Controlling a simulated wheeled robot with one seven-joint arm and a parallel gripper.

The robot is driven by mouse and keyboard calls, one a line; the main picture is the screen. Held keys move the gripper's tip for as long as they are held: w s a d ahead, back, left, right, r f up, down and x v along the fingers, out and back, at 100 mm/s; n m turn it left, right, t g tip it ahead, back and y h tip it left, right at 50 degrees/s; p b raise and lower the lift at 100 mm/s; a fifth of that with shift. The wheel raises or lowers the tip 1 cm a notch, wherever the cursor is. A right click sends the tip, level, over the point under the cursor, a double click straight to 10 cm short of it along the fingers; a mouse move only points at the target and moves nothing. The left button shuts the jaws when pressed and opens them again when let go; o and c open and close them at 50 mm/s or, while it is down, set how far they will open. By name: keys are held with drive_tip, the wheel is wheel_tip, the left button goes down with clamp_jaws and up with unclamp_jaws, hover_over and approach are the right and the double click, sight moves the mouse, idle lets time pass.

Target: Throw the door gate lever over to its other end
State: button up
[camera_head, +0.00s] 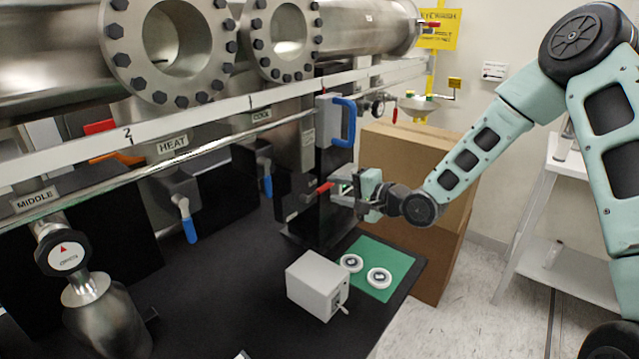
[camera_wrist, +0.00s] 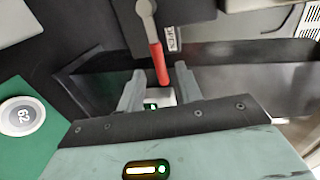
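A lever with a red handle (camera_head: 320,190) is on the dark upright post above the bench. I take it to be the door gate lever. Contact cannot be told.
Below stand a grey box (camera_head: 318,285) with a small toggle and a green mat (camera_head: 385,255) with two white discs. A blue handle (camera_head: 348,122) is just above my gripper. Cardboard boxes (camera_head: 425,165) stand behind it. Two blue-handled levers hang further left. The bench front is clear.

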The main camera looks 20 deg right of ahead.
sight(327, 188)
drive_tip(key=p+x, duration=0.1)
drive_tip(key=x, duration=0.5)
drive_tip(key=shift+a, duration=0.1)
clamp_jaws()
